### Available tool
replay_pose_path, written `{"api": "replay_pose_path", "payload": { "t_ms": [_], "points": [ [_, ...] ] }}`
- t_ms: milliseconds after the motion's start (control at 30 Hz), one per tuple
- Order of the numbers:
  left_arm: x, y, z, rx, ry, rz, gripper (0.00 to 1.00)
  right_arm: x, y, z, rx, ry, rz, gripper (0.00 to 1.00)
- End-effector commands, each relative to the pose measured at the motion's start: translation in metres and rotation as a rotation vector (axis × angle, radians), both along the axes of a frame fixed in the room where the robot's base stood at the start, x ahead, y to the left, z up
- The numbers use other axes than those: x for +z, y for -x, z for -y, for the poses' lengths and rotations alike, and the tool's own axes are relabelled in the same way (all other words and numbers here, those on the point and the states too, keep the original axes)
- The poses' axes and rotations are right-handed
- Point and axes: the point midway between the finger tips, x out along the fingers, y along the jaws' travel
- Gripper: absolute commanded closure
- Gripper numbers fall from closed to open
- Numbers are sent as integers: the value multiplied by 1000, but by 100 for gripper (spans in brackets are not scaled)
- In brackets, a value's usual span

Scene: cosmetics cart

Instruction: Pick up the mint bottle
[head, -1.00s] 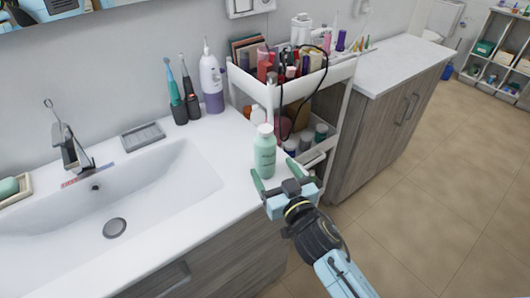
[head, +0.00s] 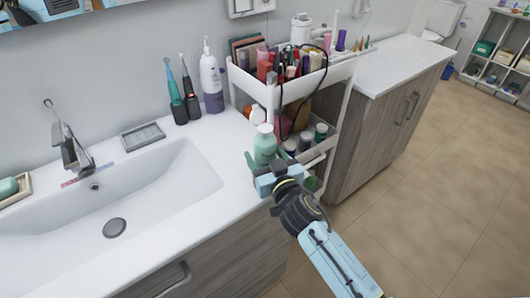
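The mint bottle (head: 265,143), pale green with a white cap, stands upright on the white sink counter near its right edge, beside the cart. My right gripper (head: 265,160) comes in from the lower right, low at the bottle's near side. Its green fingers reach to either side of the bottle's lower body, with a small gap showing at the left finger. The gripper hides the bottle's base. My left gripper is not in view.
A white cart (head: 335,75) with cosmetics stands close behind and right of the bottle. A lilac pump bottle (head: 212,82) and two electric toothbrushes (head: 183,95) stand at the wall. The sink basin (head: 150,195) lies left.

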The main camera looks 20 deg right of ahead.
Motion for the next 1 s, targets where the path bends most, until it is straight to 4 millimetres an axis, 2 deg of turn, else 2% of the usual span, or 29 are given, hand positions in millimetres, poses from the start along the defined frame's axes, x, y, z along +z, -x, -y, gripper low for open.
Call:
{"api": "replay_pose_path", "payload": {
  "t_ms": [33,267,467,567,800,1000],
  "points": [
    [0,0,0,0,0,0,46,0,0,0,0,0,0,44],
    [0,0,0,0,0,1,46,0,0,0,0,0,0,74],
    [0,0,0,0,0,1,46,1,0,0,0,0,1,74],
    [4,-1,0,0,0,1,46,8,0,0,0,1,3,74],
    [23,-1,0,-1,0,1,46,56,0,0,2,1,7,74],
    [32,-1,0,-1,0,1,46,88,0,0,1,1,4,74]
  ]
}}
